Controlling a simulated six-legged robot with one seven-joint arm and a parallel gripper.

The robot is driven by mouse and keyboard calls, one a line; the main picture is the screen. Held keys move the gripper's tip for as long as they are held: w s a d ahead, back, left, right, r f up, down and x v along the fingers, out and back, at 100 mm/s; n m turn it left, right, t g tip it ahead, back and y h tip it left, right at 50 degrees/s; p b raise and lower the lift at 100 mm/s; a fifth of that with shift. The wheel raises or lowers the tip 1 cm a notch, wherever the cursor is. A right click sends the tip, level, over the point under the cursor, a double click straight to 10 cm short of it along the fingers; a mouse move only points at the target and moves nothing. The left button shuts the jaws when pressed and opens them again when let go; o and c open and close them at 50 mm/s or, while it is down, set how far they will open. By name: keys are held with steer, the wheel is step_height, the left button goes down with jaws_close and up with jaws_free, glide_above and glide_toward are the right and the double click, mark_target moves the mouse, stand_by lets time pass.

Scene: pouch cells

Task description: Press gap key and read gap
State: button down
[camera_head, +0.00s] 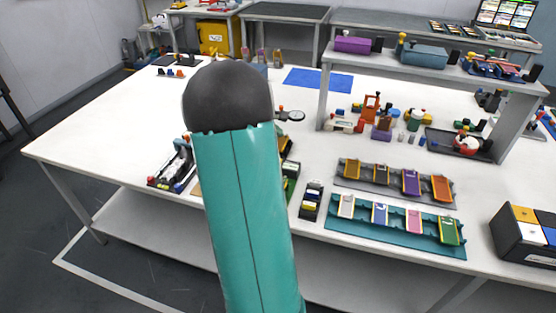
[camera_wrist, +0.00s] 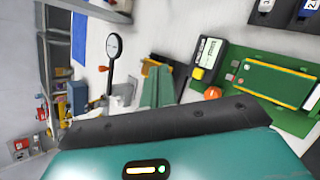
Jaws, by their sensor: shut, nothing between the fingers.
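In the wrist view, a small black unit with a pale display (camera_wrist: 209,52) lies beside a green fixture (camera_wrist: 232,62). The display carries dark characters too small to read for certain. A yellow key (camera_wrist: 197,73) sits at the unit's near end. An orange button (camera_wrist: 212,93) is close below it. A flat green-topped piece with yellow edges (camera_wrist: 280,82) lies on the fixture. In the head view my arm hides the gripper.
A round dial gauge (camera_wrist: 114,46) stands left in the wrist view. In the head view, a teal rack of coloured cells (camera_head: 385,232) and a grey rack (camera_head: 375,187) lie right of my arm. A raised shelf (camera_head: 440,73) stands behind. The white table (camera_head: 125,110) is clear at far left.

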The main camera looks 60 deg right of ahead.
steer(key=shift+f, duration=4.4)
steer(key=shift+f, duration=0.4)
steer(key=shift+f, duration=0.5)
steer(key=shift+r, duration=0.95)
steer(key=shift+r, duration=2.5)
